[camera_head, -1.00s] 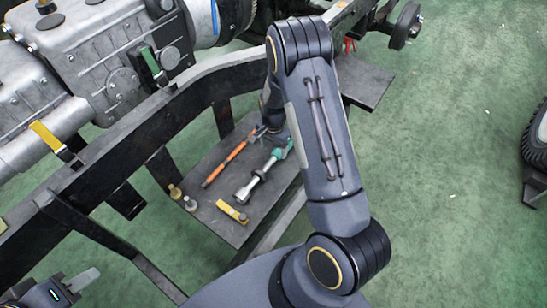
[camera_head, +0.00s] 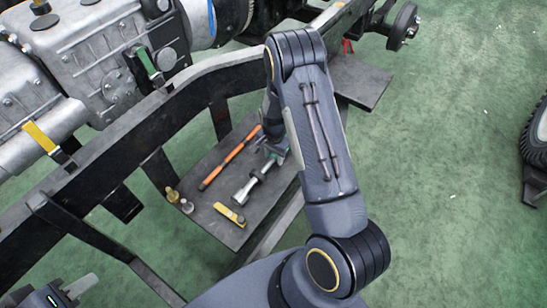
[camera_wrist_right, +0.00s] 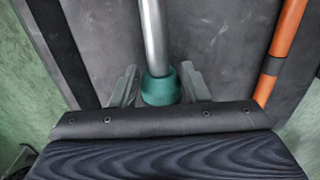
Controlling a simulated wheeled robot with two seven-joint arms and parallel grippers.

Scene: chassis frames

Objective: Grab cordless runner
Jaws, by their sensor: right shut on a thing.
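The cordless runner (camera_head: 246,190) is a silver-shafted tool with a teal body. It lies on the dark shelf (camera_head: 205,222) in the head view. My right gripper (camera_head: 273,148) is at its teal end, with the arm reaching down over it. In the right wrist view, my right gripper (camera_wrist_right: 159,78) has its two fingers closed on either side of the teal part (camera_wrist_right: 159,89), and the silver shaft (camera_wrist_right: 153,35) extends beyond them. The far end of the teal body is hidden by the gripper. My left gripper (camera_head: 72,293) is partly in view at the lower left, away from the tool; its opening is unclear.
An orange bar (camera_head: 229,160) lies close beside the runner; it also shows in the wrist view (camera_wrist_right: 285,40). A yellow tool (camera_head: 229,212) and small fittings (camera_head: 172,195) lie on the shelf. The black chassis rail (camera_head: 120,130) and engine (camera_head: 110,60) stand behind.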

